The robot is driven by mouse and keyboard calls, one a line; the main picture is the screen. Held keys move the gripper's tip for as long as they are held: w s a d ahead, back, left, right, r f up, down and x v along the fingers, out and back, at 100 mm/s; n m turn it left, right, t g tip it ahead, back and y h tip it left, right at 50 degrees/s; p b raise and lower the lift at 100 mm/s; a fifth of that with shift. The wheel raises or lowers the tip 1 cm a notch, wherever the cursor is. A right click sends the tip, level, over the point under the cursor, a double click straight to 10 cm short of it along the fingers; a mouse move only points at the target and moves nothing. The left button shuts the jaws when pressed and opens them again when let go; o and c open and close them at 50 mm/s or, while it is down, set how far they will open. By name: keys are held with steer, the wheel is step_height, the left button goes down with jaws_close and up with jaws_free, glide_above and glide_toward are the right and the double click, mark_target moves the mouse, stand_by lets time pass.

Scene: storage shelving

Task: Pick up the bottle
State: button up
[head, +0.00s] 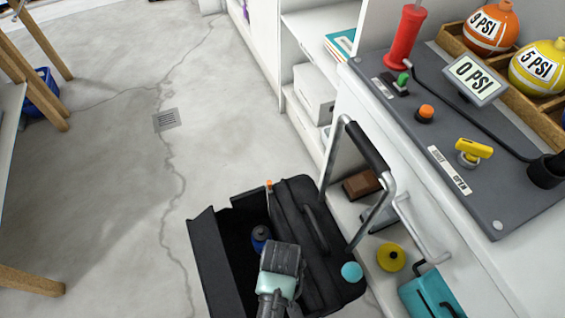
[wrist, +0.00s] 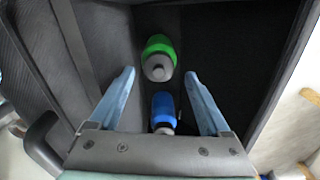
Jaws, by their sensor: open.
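Two bottles lie inside a black open-topped case (head: 213,262). In the wrist view, a green bottle (wrist: 158,50) with a grey end is farther in. A blue bottle (wrist: 163,108) with a grey end is nearer my gripper. The head view shows one blue bottle (head: 261,237) in the case; I cannot see the green one there. My gripper (wrist: 160,74) is open, with its two blue fingers on either side of the blue bottle in the picture and apart from it. In the head view my gripper (head: 280,258) is over the case, its fingers hidden.
The case's right part (head: 312,240) has a dark handle. A table leg (head: 30,70) is at left.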

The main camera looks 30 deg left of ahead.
step_height(320, 180, down, 9)
steer(key=b, duration=0.4)
steer(key=shift+w+r, duration=0.1)
steer(key=shift+r, duration=0.05)
jaws_close()
